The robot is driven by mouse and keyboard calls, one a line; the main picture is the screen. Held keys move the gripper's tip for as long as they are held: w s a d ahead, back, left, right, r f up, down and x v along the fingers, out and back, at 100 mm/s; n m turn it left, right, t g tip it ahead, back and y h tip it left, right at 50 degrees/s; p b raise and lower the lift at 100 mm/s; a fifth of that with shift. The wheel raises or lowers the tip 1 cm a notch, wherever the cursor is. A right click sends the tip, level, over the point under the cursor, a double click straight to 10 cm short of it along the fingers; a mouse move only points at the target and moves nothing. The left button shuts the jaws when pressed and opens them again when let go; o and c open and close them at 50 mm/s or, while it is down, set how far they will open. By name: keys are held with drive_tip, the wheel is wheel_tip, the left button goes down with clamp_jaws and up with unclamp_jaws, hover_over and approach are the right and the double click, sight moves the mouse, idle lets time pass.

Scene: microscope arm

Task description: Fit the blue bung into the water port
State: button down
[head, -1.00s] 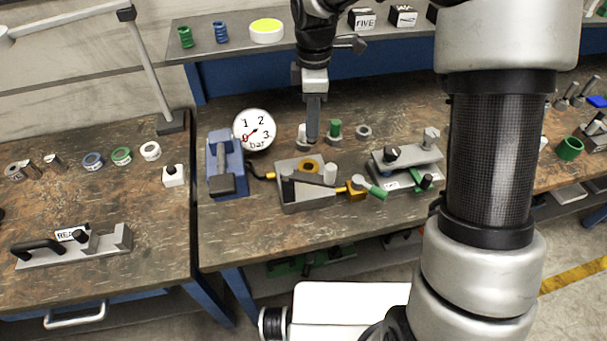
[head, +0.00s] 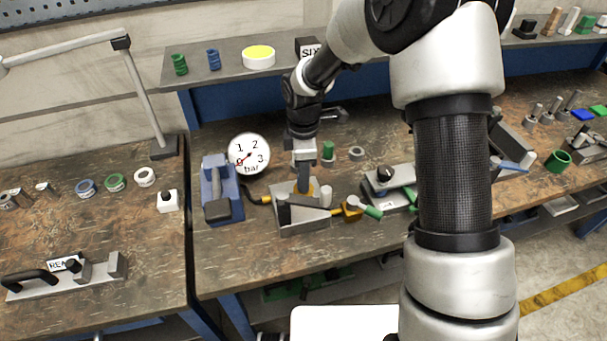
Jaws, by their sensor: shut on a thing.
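A grey metal block (head: 305,222) stands on the middle bench, with an orange ring (head: 313,187) around an opening in its top. I cannot tell by any label whether this is the water port. My gripper (head: 304,190) points down at this ring and covers much of it. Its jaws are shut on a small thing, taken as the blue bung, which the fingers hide. I cannot tell whether the bung touches the opening or is in it. A green bung (head: 328,149) stands upright behind the block.
A pressure gauge (head: 249,153) and a blue clamp device (head: 222,192) stand left of the block. A grey ring (head: 357,153) lies behind.

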drive_tip(key=shift+r, duration=0.1)
drive_tip(key=shift+f, duration=0.2)
drive_tip(key=c, duration=1.5)
unclamp_jaws()
drive_tip(key=shift+o, duration=0.2)
